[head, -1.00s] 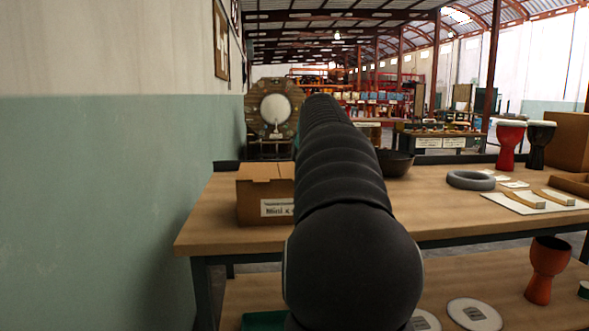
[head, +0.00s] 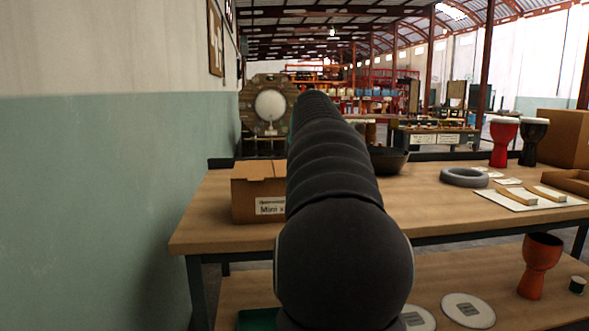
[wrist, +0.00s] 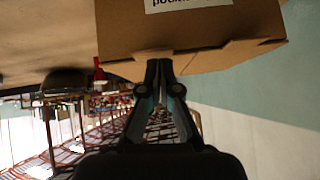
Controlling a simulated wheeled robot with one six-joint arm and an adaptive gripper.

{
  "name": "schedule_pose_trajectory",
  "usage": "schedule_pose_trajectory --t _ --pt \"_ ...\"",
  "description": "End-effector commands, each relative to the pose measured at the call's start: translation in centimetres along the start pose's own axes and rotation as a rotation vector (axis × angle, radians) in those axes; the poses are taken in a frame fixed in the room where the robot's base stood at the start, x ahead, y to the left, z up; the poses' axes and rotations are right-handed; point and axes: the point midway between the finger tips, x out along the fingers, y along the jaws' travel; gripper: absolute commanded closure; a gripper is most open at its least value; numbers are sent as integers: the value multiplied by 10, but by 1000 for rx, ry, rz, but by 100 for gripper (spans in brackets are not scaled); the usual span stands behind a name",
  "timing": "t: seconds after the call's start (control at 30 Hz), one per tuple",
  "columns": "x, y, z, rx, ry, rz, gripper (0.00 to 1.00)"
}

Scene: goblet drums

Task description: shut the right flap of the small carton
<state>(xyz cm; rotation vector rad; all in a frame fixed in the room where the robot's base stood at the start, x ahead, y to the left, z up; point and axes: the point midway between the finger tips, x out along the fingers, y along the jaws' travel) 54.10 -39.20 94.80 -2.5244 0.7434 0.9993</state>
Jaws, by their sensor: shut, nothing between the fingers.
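The small carton (head: 258,200) is brown cardboard with a white label and stands at the left of the table. My arm hides its right side in the head view. The part of its top that shows looks mostly flat, with a seam. The wrist view is upside down, and the carton (wrist: 190,30) fills its top part. My gripper (wrist: 158,65) is shut and empty, with its fingertips at the carton's top edge. I cannot tell whether they touch it. The right flap cannot be made out for certain. My gripper is hidden behind my arm in the head view.
The wooden table (head: 420,212) also holds a dark bowl (head: 388,160), a grey ring (head: 465,177), red and black goblet drums and a larger box (head: 562,138). A lower shelf holds an orange drum (head: 540,262) and flat discs. A wall (head: 110,190) stands close on the left.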

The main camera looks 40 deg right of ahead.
Motion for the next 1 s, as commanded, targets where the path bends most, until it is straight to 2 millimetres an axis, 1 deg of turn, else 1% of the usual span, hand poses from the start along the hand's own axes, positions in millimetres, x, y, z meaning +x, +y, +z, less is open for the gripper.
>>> schedule_pose_trajectory --t 0.1,0.37,0.57,0.63,0.8,1.0 --pt "-6 0 -6 0 1 0 100" --pt "-11 -2 -11 -1 2 0 100" --pt "-29 -8 -30 -5 3 -4 100" --pt "-39 -11 -36 -7 4 -5 100" --pt "-77 -14 -34 -7 4 -5 100" --pt "-112 -16 -34 -6 2 -5 100"
